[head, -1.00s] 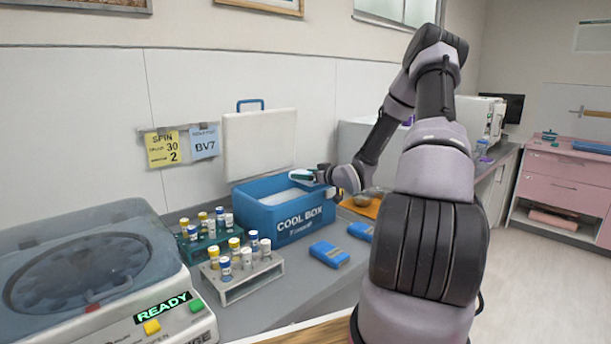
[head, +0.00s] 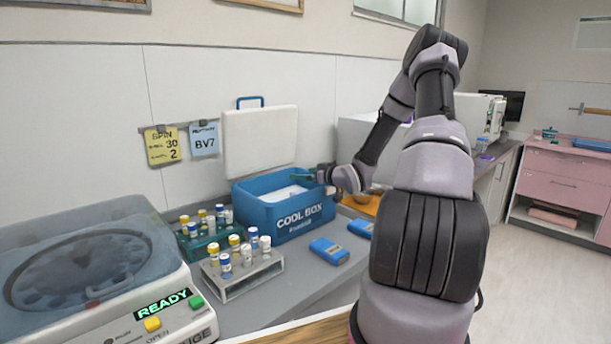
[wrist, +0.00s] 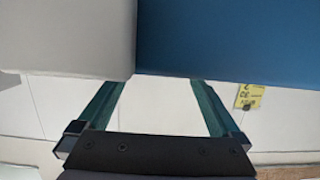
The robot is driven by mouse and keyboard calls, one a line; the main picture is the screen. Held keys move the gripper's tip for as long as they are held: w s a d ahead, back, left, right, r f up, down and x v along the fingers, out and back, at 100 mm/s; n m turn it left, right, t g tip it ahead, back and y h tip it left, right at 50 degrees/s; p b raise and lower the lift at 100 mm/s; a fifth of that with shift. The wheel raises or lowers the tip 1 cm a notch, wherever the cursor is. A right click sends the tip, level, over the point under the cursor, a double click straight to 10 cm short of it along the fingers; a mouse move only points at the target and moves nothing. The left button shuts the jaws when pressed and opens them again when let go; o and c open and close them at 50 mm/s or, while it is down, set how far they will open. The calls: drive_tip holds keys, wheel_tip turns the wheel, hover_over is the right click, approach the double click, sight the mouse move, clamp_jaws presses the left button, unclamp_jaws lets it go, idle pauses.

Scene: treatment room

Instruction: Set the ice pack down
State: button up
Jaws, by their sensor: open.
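Two blue ice packs, a nearer one (head: 330,251) and a farther one (head: 361,229), lie flat on the grey counter in front of the open blue cool box (head: 262,213). My gripper (head: 303,177) is at the box's right end, by its top rim. In the wrist view my two teal fingers (wrist: 158,92) are spread apart, with nothing seen held between them. A large white surface and a large blue surface cover the finger ends there; I cannot tell for sure what they are. Pale contents show inside the box; its floor is partly hidden.
The box's white lid (head: 260,141) stands open against the wall. Tube racks (head: 243,279) with capped tubes stand left of the box, and a centrifuge (head: 95,275) is at far left. An orange mat (head: 362,204) lies behind the packs. Counter in front of the packs is clear.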

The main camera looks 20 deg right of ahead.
drive_tip(key=shift+r, duration=0.45)
drive_tip(key=v, duration=1.2)
drive_tip(key=s+a+r+m+g+h, duration=0.2)
drive_tip(key=s+r+g+h, duration=0.15)
drive_tip(key=r, duration=0.45)
drive_tip(key=s+a+r+m+g+h, duration=0.1)
drive_tip(key=s+r+m+g+h, duration=0.15)
drive_tip(key=s+r+h, duration=0.35)
drive_tip(key=s+a+r+m+y, duration=0.1)
drive_tip(key=s+a+r+y, duration=0.1)
drive_tip(key=s, duration=0.4)
drive_tip(key=s+a+r+m+g+y, duration=0.1)
drive_tip(key=s+a+r, duration=0.3)
drive_tip(key=s+a, duration=0.2)
drive_tip(key=s+a+r+m+y, duration=0.2)
drive_tip(key=s+a, duration=0.3)
drive_tip(key=s, duration=0.3)
drive_tip(key=shift+r+g+y, duration=0.3)
drive_tip(key=shift+r+y, duration=0.05)
drive_tip(key=shift+r, duration=0.4)
